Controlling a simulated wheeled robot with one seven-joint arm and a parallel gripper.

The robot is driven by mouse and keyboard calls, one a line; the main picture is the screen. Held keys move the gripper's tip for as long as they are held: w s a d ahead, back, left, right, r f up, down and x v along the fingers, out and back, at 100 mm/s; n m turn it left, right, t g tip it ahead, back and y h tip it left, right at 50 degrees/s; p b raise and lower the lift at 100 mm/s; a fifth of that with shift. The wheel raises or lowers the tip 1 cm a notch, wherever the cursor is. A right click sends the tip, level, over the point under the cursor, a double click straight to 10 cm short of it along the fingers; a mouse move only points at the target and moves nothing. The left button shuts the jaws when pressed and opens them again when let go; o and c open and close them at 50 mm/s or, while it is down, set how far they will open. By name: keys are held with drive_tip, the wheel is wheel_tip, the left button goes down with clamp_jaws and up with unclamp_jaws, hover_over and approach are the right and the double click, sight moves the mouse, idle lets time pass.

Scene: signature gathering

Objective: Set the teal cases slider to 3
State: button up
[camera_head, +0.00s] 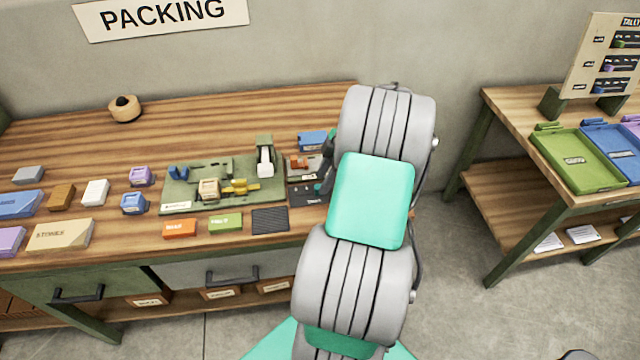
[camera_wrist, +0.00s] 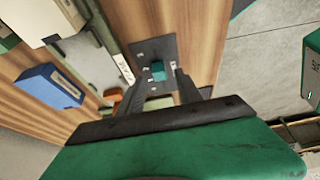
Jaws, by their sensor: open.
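The teal cases slider (camera_wrist: 158,71) is a small teal block on a dark panel (camera_wrist: 143,50) with small white marks. In the wrist view it stands between the tips of my gripper (camera_wrist: 159,82), which is open around or just above it; I cannot tell whether the fingers touch it. The marks are too small to read, so the slider's setting is unclear. In the head view my arm hides the slider, part of the dark panel (camera_head: 303,194) and most of my gripper (camera_head: 324,175).
A green tray (camera_head: 180,196) with a tape dispenser (camera_head: 265,165) lies left of the panel. A blue box (camera_head: 312,140) stands behind it; it also shows in the wrist view (camera_wrist: 52,86). Orange (camera_head: 180,228) and green (camera_head: 225,221) blocks lie in front. A second table (camera_head: 500,105) stands right.

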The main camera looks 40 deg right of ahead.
sight(320, 185)
drive_tip(key=shift+x, duration=1.55)
drive_tip(key=shift+c, duration=0.3)
drive_tip(key=shift+r, duration=0.1)
clamp_jaws()
